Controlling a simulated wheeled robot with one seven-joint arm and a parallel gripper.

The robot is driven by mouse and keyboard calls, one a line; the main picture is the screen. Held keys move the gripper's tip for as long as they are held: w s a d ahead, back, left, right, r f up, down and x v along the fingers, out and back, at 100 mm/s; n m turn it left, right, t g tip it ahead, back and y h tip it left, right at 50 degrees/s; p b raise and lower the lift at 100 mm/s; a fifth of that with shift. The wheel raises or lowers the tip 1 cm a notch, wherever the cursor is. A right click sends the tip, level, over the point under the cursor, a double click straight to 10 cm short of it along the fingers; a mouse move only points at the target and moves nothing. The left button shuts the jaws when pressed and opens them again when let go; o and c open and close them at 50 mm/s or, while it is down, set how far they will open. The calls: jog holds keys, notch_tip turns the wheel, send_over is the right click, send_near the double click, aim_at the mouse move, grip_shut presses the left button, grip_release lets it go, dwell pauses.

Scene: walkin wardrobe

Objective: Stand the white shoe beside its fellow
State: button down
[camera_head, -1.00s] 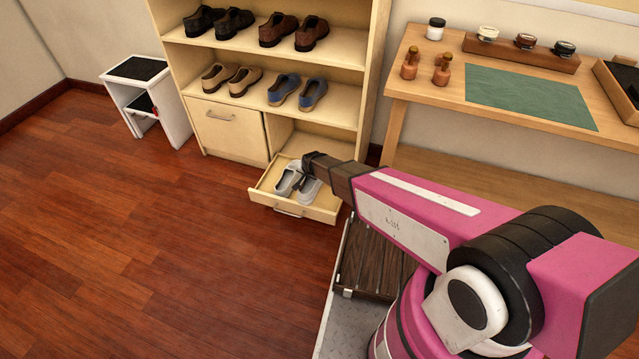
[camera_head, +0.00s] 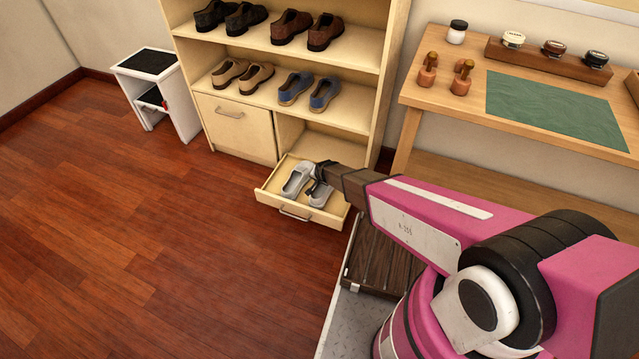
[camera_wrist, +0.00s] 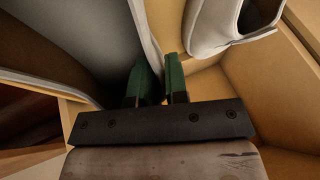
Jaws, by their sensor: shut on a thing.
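Two white shoes stand side by side in the open pull-out drawer (camera_head: 331,219) at the bottom of the shelf unit. The left shoe (camera_head: 296,180) shows clearly. The right shoe (camera_head: 320,194) is partly covered by my gripper (camera_head: 318,176), which reaches in from the right. In the wrist view, my gripper's green fingers (camera_wrist: 160,83) are shut on the thin side wall of the nearer white shoe (camera_wrist: 55,84), which fills the left. The other shoe (camera_wrist: 213,30) is at upper right, apart from the fingers. Whether the held shoe touches the drawer floor cannot be told.
The shelf unit (camera_head: 392,82) holds several other pairs above the drawer. A wooden bench (camera_head: 455,95) with jars and a green mat (camera_head: 553,110) stands at right. A white step stool (camera_head: 187,102) stands at left. The wooden floor (camera_head: 130,230) at left is clear.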

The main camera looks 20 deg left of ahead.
jog(key=shift+f, duration=1.3)
jog(key=shift+f, duration=0.1)
jog(key=c, duration=1.1)
grip_release()
jog(key=v, duration=1.2)
